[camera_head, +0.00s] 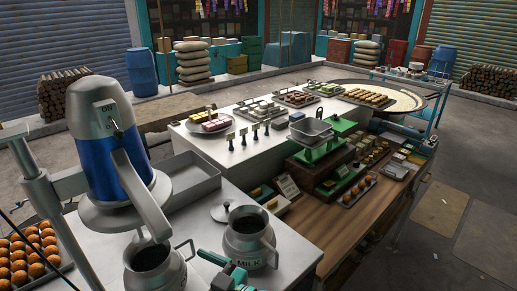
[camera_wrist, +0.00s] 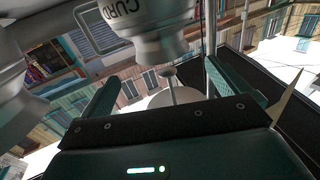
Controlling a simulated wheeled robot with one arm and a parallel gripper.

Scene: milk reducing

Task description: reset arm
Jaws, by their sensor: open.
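My gripper (camera_head: 222,266) is at the bottom middle of the head view, close to a metal can marked MILK (camera_head: 246,241). In the wrist view my gripper (camera_wrist: 160,76) has its two teal fingers well apart. Nothing is clamped between them. A round lid with a knob (camera_wrist: 176,97) shows in the gap beyond the fingers. A metal can marked CURD (camera_wrist: 150,28) shows upside down above the fingers in the wrist view. Most of my arm is out of the head view.
A blue and grey machine (camera_head: 105,135) stands at left, its spout over another open can (camera_head: 155,262). A loose lid (camera_head: 226,211) and an empty grey tray (camera_head: 185,178) lie on the counter. A scale (camera_head: 312,130) and sweet trays stand beyond. Orange balls (camera_head: 30,250) fill a tray at left.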

